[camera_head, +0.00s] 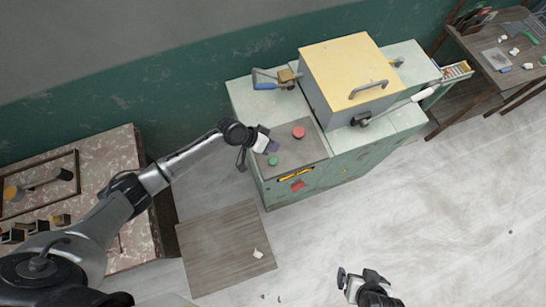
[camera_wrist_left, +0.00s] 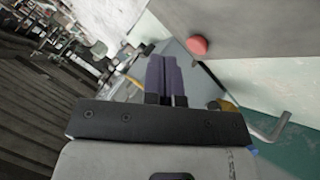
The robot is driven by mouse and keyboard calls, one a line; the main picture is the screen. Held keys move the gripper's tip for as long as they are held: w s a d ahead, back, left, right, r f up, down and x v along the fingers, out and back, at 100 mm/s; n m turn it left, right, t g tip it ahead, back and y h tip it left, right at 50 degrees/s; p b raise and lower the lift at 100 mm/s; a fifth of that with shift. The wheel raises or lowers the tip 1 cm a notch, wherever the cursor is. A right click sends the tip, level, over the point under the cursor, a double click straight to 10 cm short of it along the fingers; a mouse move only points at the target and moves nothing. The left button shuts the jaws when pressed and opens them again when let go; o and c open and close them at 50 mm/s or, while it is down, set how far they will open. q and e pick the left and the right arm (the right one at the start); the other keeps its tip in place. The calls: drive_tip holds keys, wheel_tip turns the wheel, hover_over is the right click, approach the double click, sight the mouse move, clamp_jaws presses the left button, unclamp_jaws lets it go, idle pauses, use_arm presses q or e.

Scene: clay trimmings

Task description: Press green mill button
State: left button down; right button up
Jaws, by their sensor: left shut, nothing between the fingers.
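The green button (camera_head: 273,160) sits on the grey panel (camera_head: 312,149) at the near left corner of the pale green mill cabinet (camera_head: 340,165). A larger red button (camera_head: 298,132) is on the same panel; it also shows in the left wrist view (camera_wrist_left: 197,46). My left gripper (camera_head: 272,146) is shut and empty, just beside the green button in the head view. I cannot tell whether it touches. Its purple fingertips (camera_wrist_left: 160,78) are together in the left wrist view, where I cannot see the green button. My right gripper (camera_head: 358,275) is open and empty, low over the floor.
A yellow-topped box (camera_head: 345,65) with a handle stands on the cabinet behind the panel. A blue-handled clamp (camera_head: 275,78) is at its left. A speckled table (camera_head: 105,160) is at left, a wooden workbench (camera_head: 500,40) at upper right. The right floor is mostly clear.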

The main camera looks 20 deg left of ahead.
sight(272, 159)
use_arm(q)
wheel_tip(272, 159, down, 8)
drive_tip(key=b, duration=0.7)
drive_tip(key=shift+f, duration=0.4)
idle(0.9)
drive_tip(key=shift+f, duration=0.1)
idle(0.6)
drive_tip(key=shift+f+b, duration=0.35)
drive_tip(key=shift+b, duration=0.2)
